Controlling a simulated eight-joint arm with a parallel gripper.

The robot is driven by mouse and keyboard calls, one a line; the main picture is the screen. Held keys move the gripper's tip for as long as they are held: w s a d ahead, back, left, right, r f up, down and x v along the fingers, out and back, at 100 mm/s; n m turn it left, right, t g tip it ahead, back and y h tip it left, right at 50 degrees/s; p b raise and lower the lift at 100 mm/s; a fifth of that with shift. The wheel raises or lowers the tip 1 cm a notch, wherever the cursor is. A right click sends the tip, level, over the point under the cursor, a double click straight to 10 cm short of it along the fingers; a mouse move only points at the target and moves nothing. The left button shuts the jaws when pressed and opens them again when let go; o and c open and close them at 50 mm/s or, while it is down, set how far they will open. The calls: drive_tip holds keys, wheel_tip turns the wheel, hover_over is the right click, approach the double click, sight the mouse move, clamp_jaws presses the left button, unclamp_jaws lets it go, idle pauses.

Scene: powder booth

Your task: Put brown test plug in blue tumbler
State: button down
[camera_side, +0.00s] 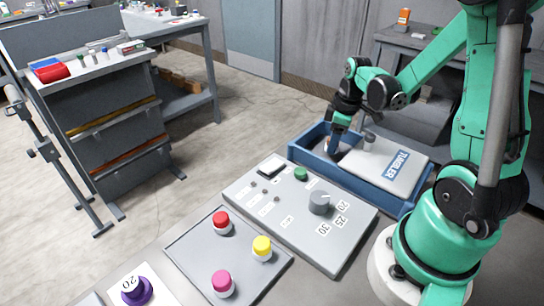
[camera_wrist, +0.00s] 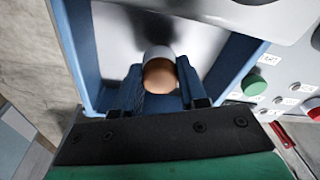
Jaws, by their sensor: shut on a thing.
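The brown test plug (camera_wrist: 160,76) has a brown round top and a pale grey-white body. In the wrist view my gripper (camera_wrist: 159,84) is shut on it, one finger on each side. The blue tumbler (camera_wrist: 82,52) is an open blue box with a grey inside, seen behind and around the plug. In the side view the blue tumbler (camera_side: 303,154) stands at the right of the bench, with a TUMBLER label beside its opening. My gripper (camera_side: 337,128) points down at that opening. The plug is mostly hidden there, and I cannot tell whether it touches the floor.
A control panel (camera_side: 265,205) with a grey knob (camera_side: 320,202) and green button (camera_side: 301,173) lies beside the tumbler. A grey tray (camera_side: 190,250) holds red (camera_side: 222,220), yellow (camera_side: 262,246) and pink (camera_side: 222,281) plugs. A purple plug (camera_side: 135,290) stands on a card marked 20.

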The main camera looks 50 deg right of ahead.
drive_tip(key=shift+f, duration=0.65)
idle(1.2)
drive_tip(key=shift+c, duration=2.1)
unclamp_jaws()
drive_tip(key=o, duration=0.4)
drive_tip(key=shift+r, duration=4.05)
